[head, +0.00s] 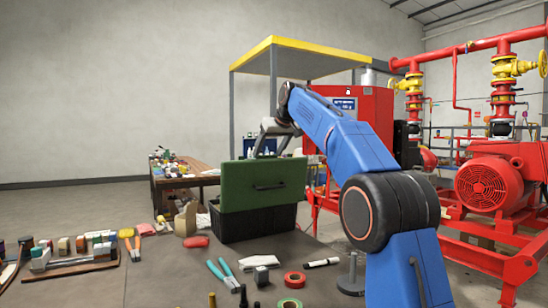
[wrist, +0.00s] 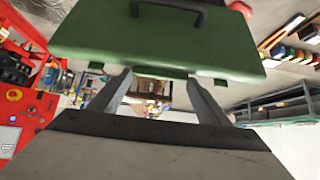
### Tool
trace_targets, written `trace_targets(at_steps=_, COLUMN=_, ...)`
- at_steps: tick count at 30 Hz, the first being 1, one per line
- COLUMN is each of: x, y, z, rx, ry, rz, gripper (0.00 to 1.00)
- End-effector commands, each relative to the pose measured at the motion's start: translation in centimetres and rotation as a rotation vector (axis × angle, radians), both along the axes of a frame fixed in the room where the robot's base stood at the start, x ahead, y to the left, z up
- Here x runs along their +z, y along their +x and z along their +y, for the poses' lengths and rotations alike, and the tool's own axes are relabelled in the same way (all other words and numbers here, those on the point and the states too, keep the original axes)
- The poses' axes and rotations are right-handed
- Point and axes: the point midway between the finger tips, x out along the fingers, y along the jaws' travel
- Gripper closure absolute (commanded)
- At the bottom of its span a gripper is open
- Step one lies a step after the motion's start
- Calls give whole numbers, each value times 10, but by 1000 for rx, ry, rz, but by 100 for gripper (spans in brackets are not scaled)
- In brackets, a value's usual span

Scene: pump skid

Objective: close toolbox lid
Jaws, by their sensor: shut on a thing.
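My gripper (head: 270,154) is at the lid's upper edge, with my blue arm reaching in from the right. In the wrist view the green lid (wrist: 165,42) fills the upper middle, its handle at the top. The fingertips of my gripper (wrist: 160,76) meet the lid's edge and are shut on it. The inside of the toolbox is hidden behind the lid.

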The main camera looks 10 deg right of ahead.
Motion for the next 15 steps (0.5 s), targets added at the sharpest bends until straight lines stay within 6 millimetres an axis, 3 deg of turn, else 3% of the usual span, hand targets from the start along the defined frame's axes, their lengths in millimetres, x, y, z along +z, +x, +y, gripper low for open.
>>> trace_targets(at_steps=15, x=9, y=48, z=13, rx=0, ry=1, rz=-8, gripper=70)
